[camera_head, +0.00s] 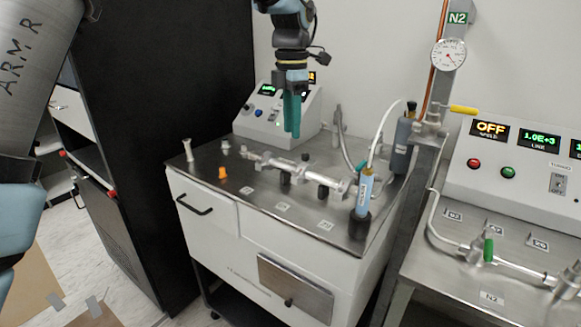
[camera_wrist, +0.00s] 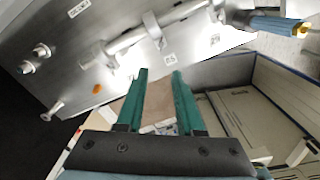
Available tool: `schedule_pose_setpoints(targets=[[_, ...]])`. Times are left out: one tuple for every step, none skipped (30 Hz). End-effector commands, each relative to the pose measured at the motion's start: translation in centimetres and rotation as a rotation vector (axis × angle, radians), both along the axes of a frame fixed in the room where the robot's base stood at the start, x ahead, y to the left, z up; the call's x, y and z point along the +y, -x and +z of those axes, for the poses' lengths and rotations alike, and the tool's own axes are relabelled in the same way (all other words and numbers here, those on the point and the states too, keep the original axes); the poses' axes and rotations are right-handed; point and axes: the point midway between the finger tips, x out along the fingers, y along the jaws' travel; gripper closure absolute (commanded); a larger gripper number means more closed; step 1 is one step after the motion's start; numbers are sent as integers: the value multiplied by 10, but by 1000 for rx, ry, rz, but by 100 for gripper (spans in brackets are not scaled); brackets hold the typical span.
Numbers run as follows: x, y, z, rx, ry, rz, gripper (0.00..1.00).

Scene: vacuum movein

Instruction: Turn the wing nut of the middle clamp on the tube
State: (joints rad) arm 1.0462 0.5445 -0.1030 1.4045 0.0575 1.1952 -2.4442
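The metal tube (camera_head: 320,176) lies on supports along the steel bench top and runs diagonally in the wrist view (camera_wrist: 128,40). A ring-like clamp (camera_wrist: 152,28) sits around the middle stretch of the tube in the wrist view. Its wing nut is too small to make out clearly. My gripper (camera_head: 291,133) hangs above the back of the bench with its green fingers pointing down. In the wrist view my gripper (camera_wrist: 159,74) is open, with nothing between the fingers. The fingers are apart from the tube and clamp.
A blue tool (camera_head: 364,190) with a white hose stands at the bench's right end. A grey control box (camera_head: 280,115) stands behind. An orange piece (camera_head: 222,173) and small metal fittings (camera_head: 188,150) are at the left. The front strip of the bench is mostly clear.

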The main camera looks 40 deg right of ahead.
Motion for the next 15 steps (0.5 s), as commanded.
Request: schedule_pose_setpoints(targets=[[0, 0, -3, -1, -2, 2, 64], [0, 0, -5, -1, -2, 2, 64], [0, 0, -9, 1, -3, 2, 64], [0, 0, -13, 1, -3, 2, 64], [0, 0, -18, 2, -5, 2, 64], [1, 0, -25, 2, -5, 2, 64], [1, 0, -30, 2, -5, 2, 64], [1, 0, -36, 1, -6, 2, 64], [1, 0, -43, 2, -6, 2, 64], [1, 0, -49, 3, -5, 2, 64], [1, 1, -55, 4, -5, 2, 64], [1, 1, -62, 3, -4, 1, 64], [1, 1, -68, 3, -4, 1, 64], [1, 1, -73, 3, -4, 0, 64], [1, 1, -79, 3, -4, 1, 64]])
